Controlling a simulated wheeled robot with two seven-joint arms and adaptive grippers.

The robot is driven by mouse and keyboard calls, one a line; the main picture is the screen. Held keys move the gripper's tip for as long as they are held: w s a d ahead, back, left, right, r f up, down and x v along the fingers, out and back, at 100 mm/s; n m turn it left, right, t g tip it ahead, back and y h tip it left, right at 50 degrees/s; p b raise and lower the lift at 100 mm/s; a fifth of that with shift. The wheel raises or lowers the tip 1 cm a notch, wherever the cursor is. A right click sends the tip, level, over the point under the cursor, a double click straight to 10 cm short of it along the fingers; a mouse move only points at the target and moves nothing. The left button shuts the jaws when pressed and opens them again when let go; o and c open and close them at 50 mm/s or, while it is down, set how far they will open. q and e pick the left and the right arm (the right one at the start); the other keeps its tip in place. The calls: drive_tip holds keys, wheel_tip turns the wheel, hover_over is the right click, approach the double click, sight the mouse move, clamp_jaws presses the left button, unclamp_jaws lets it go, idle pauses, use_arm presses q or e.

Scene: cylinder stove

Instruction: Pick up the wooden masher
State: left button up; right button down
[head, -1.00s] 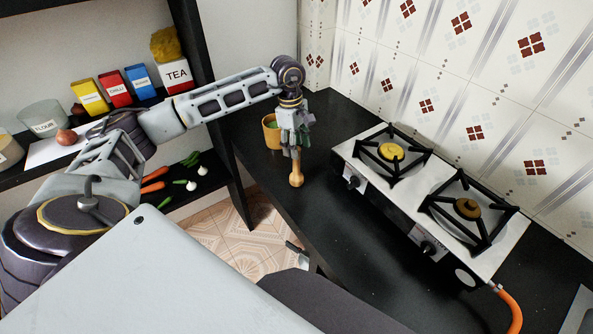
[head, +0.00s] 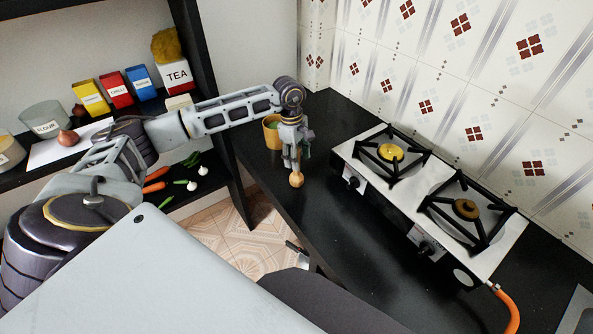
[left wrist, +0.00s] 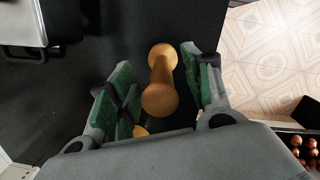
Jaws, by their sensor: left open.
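The wooden masher (head: 296,180) stands on the black counter in the head view, its upper part hidden by my left gripper. In the left wrist view the masher (left wrist: 160,85) is a light wooden piece with two rounded ends and a narrower middle. My left gripper (head: 296,160) points down over it. In the left wrist view its green-padded fingers (left wrist: 160,92) are open, one on each side of the masher, with a visible gap on the left. My right gripper is not in view.
An orange-yellow cup (head: 271,137) stands just behind and left of my left gripper. A two-burner stove (head: 430,205) is to the right on the counter (head: 320,225). A shelf with boxes and vegetables is at the left.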

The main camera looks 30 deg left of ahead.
use_arm(q)
drive_tip(key=shift+d+f, duration=0.1)
drive_tip(key=shift+f, duration=0.95)
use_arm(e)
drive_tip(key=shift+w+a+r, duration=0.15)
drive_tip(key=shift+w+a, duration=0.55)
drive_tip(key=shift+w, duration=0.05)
use_arm(q)
drive_tip(key=c, duration=0.8)
clamp_jaws()
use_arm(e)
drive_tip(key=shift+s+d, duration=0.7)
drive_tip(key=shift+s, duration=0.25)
